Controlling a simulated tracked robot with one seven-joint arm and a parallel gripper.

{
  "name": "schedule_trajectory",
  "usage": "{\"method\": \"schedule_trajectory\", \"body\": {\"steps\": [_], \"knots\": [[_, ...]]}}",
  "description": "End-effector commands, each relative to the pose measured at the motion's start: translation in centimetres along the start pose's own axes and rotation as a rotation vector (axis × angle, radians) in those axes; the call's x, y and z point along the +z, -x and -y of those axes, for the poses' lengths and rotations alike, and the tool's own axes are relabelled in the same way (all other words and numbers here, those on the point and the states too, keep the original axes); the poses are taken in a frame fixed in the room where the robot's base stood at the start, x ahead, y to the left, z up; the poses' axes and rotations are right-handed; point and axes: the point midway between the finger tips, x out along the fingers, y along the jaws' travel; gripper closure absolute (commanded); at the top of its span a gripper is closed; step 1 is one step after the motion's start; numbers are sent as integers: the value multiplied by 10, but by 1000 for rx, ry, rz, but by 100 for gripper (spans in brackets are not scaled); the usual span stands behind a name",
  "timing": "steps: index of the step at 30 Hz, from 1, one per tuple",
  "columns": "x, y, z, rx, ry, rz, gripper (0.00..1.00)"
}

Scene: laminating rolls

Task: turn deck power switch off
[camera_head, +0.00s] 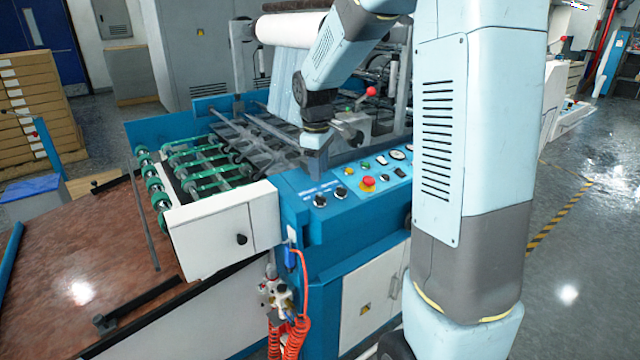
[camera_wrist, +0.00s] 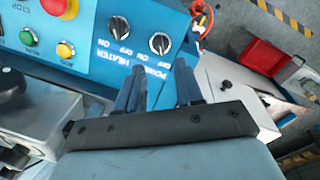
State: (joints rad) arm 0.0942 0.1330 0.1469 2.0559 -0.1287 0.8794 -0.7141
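Two black rotary switches sit side by side on the blue panel, under printed POWER and HEATER labels. The power switch (camera_wrist: 159,43) is the right one in the wrist view and the left one (camera_head: 320,200) in the head view. The heater switch (camera_wrist: 119,27) is beside it and also shows in the head view (camera_head: 341,193). Each has a white mark; I cannot tell its setting surely. My gripper (camera_wrist: 159,72) has its two dark fingers apart, with nothing between them. It hangs above the panel (camera_head: 314,168) near the power switch, not touching it.
A red emergency button (camera_head: 368,183) with a yellow base lies right of the switches in the head view. Green and yellow buttons (camera_wrist: 66,49) are close by. Rollers and a metal bracket (camera_head: 350,128) stand behind the panel. A white side box (camera_head: 225,228) is at left.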

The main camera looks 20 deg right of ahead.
Motion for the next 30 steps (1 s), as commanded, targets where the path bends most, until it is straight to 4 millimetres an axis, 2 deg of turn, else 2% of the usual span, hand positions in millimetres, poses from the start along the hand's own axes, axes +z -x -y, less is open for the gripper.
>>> {"method": "schedule_trajectory", "body": {"steps": [3,9,15,24,30], "knots": [[0,23,0,2,0,-2,64],[0,47,0,0,1,-1,64],[0,55,0,0,1,0,64],[0,55,0,0,-1,0,64],[14,72,14,24,-61,-21,64]]}}
